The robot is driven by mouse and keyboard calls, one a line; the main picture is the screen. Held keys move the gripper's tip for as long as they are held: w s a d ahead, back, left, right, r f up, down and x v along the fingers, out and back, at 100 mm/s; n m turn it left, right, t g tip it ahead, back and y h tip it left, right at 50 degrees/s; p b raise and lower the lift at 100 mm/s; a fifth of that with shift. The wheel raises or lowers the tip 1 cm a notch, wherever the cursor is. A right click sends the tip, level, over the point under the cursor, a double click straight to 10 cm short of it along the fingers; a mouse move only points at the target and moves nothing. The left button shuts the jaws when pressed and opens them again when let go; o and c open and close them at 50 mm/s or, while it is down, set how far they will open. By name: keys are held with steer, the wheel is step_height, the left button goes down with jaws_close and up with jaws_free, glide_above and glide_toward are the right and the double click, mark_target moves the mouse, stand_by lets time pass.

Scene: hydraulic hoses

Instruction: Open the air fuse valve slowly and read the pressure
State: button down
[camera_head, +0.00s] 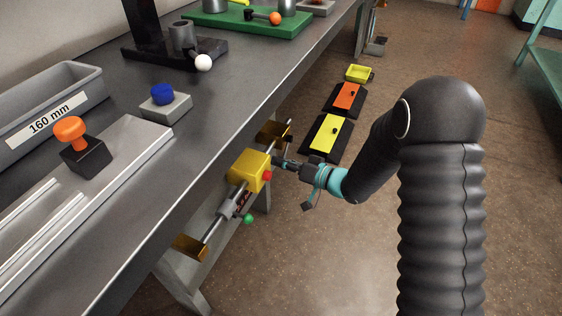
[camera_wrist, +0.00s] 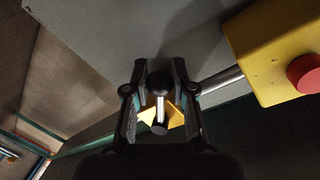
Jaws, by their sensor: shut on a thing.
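A yellow block (camera_head: 248,169) sits on a metal pipe under the bench's front edge, with a red knob (camera_head: 267,175) on its face. Both also show in the wrist view, the block (camera_wrist: 268,40) at upper right with the red knob (camera_wrist: 305,74). My gripper (camera_head: 281,162) is beside the block on its far side. In the wrist view my gripper (camera_wrist: 160,86) is shut on a black ball knob (camera_wrist: 159,84) with a short metal stem (camera_wrist: 159,117). The fingers hide the knob in the head view. I cannot make out a pressure reading.
The pipe (camera_head: 216,228) runs between gold brackets (camera_head: 188,246). A grey fitting (camera_head: 231,204) with a green ball (camera_head: 248,219) is nearer me. The bench (camera_head: 238,92) overhangs it all.

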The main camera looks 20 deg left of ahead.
steer(key=c, duration=0.9)
jaws_free()
steer(key=shift+d, duration=0.15)
steer(key=d, duration=0.3)
steer(key=s+d+r, duration=0.1)
steer(key=d, duration=0.7)
steer(key=shift+s+d+r, duration=0.25)
steer(key=shift+s+r, duration=0.05)
steer(key=shift+s, duration=0.05)
